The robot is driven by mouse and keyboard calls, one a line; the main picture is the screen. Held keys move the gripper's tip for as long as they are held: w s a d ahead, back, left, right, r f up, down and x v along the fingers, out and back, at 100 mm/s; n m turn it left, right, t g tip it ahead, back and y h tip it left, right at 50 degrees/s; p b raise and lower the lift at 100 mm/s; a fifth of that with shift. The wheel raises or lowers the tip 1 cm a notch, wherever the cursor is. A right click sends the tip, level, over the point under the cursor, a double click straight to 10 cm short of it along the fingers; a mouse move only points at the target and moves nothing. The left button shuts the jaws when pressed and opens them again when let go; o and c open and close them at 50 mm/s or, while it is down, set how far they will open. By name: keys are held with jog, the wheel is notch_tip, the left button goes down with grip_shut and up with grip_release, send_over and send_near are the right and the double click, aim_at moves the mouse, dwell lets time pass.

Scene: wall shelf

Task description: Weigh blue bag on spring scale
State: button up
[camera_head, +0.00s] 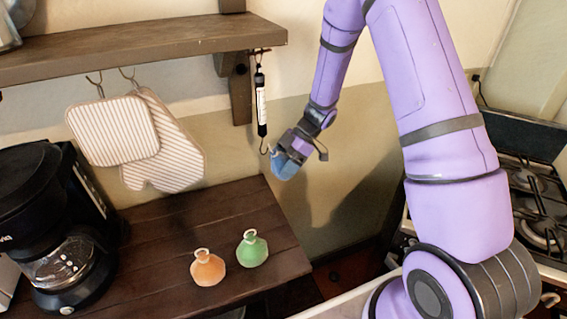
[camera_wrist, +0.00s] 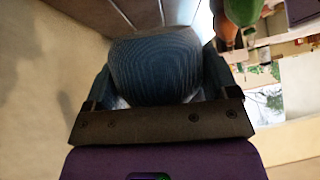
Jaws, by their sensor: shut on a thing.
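The blue bag (camera_head: 285,165) is in my gripper (camera_head: 287,153), held in the air beside the lower end of the spring scale. In the wrist view the blue bag (camera_wrist: 155,68) fills the space between the two fingers of my gripper (camera_wrist: 158,85). The spring scale (camera_head: 261,100) is a slim black and white tube hanging upright from the end of the wall shelf. Its lower hook (camera_head: 264,147) is just left of the bag. I cannot tell whether the bag's loop touches the hook.
An orange bag (camera_head: 208,268) and a green bag (camera_head: 252,249) stand on the dark wooden counter (camera_head: 160,225). A black coffee maker (camera_head: 60,225) is at left. Striped pot holders (camera_head: 115,130) hang under the shelf (camera_head: 130,45). A stove (camera_head: 535,205) is at right.

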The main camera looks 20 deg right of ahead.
jog(key=shift+a, duration=0.35)
jog(key=shift+f, duration=0.15)
jog(key=shift+a+f, duration=0.3)
jog(key=shift+f, duration=0.1)
jog(key=shift+f, duration=0.1)
dwell(0.4)
jog(key=shift+a+f, duration=0.1)
jog(key=shift+f, duration=0.35)
dwell(0.3)
